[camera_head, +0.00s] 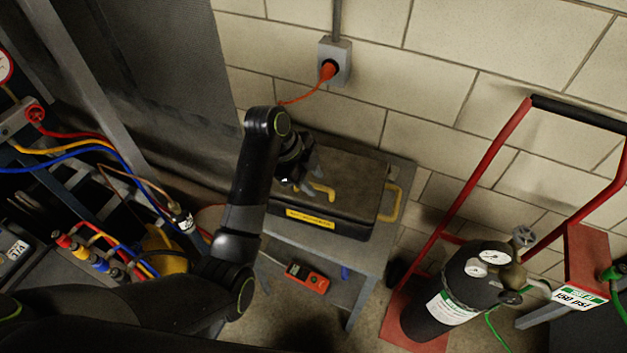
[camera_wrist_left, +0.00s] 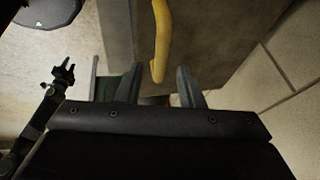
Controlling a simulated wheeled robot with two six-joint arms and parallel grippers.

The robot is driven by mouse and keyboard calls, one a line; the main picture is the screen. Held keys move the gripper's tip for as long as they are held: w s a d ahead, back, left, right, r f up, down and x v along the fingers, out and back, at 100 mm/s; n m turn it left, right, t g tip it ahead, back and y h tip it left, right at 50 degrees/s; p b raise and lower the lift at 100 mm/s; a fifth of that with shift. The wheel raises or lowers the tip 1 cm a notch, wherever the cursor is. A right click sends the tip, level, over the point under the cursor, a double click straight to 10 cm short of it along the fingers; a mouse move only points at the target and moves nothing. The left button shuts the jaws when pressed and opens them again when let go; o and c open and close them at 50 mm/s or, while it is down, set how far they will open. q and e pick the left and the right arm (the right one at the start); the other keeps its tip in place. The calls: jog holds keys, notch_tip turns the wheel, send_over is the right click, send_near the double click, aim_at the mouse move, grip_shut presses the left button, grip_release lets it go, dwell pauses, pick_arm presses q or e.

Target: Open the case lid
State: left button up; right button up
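The case (camera_head: 345,165) is dark with a brownish top and a yellow label on its front; its lid is down. A yellow handle (camera_head: 322,190) shows at its front, and another yellow handle (camera_head: 391,203) at its right side. My left gripper (camera_head: 312,178) is over the case's left part, close to the front handle. In the left wrist view a yellow handle (camera_wrist_left: 160,40) reaches down between the two spread fingers (camera_wrist_left: 157,85), with gaps beside it. A small dark pronged part (camera_wrist_left: 62,85) at the left there seems to be my right gripper; its opening is unclear.
The case sits on a grey table (camera_head: 375,255) against a block wall with an outlet (camera_head: 335,62) and orange plug. A red meter (camera_head: 307,277) lies on the lower shelf. A red hand truck (camera_head: 470,190) with a black cylinder (camera_head: 440,310) stands right; hoses crowd the left.

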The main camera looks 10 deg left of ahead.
pick_arm(q)
jog(key=shift+d+f, duration=0.2)
jog(key=shift+f, duration=0.3)
grip_shut()
